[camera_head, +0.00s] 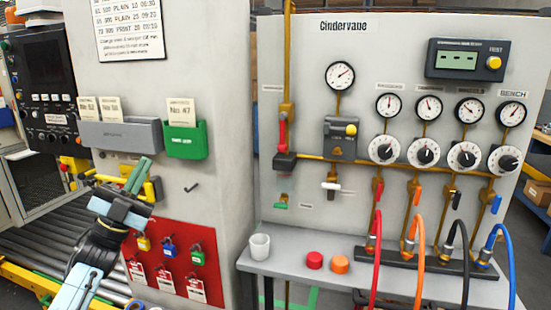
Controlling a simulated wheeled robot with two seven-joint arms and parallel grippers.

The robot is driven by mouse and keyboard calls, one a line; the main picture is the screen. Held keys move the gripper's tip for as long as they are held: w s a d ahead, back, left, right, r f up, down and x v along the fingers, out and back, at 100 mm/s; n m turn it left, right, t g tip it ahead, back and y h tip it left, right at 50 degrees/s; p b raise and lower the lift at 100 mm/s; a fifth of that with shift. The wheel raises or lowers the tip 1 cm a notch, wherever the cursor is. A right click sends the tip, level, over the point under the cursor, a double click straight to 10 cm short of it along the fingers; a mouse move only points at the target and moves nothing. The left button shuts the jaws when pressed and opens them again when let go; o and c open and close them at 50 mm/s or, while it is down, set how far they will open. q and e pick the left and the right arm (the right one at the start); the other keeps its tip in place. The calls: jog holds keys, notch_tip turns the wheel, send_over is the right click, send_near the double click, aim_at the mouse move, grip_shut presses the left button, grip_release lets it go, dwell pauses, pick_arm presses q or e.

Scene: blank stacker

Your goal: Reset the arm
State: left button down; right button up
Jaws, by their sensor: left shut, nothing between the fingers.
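My left gripper (136,176) is raised at the left, in front of the grey cabinet wall (215,70). Its fingers are shut with nothing held. It points up, below the grey card holder (122,135) and above the red lock board (182,238). My left arm (92,255) comes up from the lower left. My right gripper is not in view.
A grey shelf (350,271) under the gauge panel (300,60) carries a white cup (260,246), a red cap (314,260) and an orange cap (340,264). Coloured hoses (420,260) hang at the right. A green card holder (186,141) is on the wall. A roller conveyor (40,240) runs at left.

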pick_arm(q)
jog(key=w+a+f+n+y, duration=0.9)
jog(key=w+f+n+y, duration=0.25)
jog(key=n+y, duration=0.8)
jog(key=s+f+m+g+y+b, duration=0.1)
jog(key=s+f+g, duration=0.35)
jog(key=f, duration=1.25)
jog(key=s+f+g+y+b, duration=0.1)
jog(key=s+f+g, duration=0.35)
jog(key=f, duration=1.15)
jog(key=s+d+f+g+b, duration=0.2)
jog(key=s+f+g, duration=0.1)
jog(key=s+f, duration=2)
jog(key=s+d+f+g+b, duration=0.1)
jog(key=s+f+g, duration=0.2)
jog(key=s+f, duration=0.4)
jog(key=s+d+f+g+b, duration=0.1)
jog(key=s+f+g, duration=0.3)
jog(key=s, duration=2.1)
notch_tip(320, 180, down, 4)
jog(key=shift+s, duration=0.35)
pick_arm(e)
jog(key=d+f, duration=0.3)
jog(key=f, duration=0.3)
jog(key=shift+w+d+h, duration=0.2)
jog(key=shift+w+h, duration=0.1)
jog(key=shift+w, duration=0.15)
